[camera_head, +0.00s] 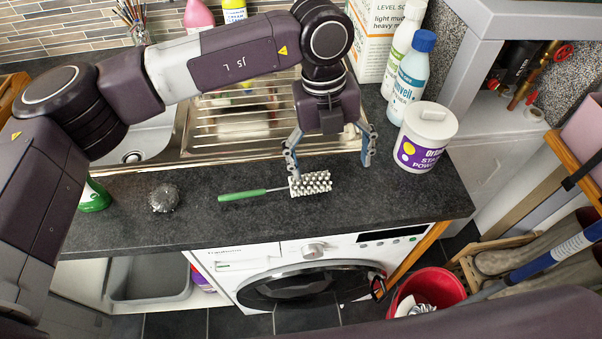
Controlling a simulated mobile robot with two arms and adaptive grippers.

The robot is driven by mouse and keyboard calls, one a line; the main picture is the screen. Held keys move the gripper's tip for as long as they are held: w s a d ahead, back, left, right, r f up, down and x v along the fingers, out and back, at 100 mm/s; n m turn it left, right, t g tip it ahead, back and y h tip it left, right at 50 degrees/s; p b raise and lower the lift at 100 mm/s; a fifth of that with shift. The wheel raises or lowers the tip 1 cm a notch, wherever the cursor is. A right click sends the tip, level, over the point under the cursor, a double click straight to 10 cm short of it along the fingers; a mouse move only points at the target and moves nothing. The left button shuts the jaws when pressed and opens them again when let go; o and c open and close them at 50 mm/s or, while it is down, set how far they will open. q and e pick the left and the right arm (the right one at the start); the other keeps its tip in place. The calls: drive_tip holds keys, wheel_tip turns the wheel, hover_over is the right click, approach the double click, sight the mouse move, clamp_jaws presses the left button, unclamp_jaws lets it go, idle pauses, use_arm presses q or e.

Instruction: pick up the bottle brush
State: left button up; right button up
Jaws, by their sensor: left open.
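The bottle brush (311,184) lies flat on the dark countertop (130,225). Its white bristle head is at the right and its green handle (242,195) points left. My left gripper (329,163) is open and points down, with its two blue-grey fingers spread apart. The left finger is close to the near end of the bristle head, and the right finger is to the right of it. Nothing is between the fingers that I can see. I cannot tell how high the fingertips are above the counter. My right gripper is not in view.
A metal scourer (164,198) and a green bottle (94,196) are to the left. The sink drainer (225,125) is behind. A washing machine (310,268) is below the counter.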

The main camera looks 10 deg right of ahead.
sight(310, 177)
use_arm(q)
drive_tip(key=shift+n+t+y, duration=0.4)
drive_tip(key=shift+y, duration=0.3)
drive_tip(key=w+a, duration=0.1)
drive_tip(key=a, duration=0.1)
drive_tip(key=w+a, duration=0.1)
drive_tip(key=shift+w+r, duration=0.25)
drive_tip(key=shift+w, duration=0.05)
drive_tip(key=shift+a+f+p, duration=0.1)
drive_tip(key=shift+f+p, duration=0.4)
drive_tip(key=shift+f, duration=0.35)
drive_tip(key=f+p, duration=0.1)
drive_tip(key=f, duration=0.1)
drive_tip(key=f+p, duration=0.1)
drive_tip(key=f, duration=0.2)
drive_tip(key=shift+w+a+f+p, duration=0.1)
drive_tip(key=shift+w+a+p, duration=0.1)
drive_tip(key=shift+p, duration=0.2)
drive_tip(key=shift+d+f, duration=0.1)
drive_tip(key=shift+f, duration=0.15)
drive_tip(key=c, duration=1.2)
drive_tip(key=shift+c, duration=0.2)
drive_tip(key=shift+r, duration=0.15)
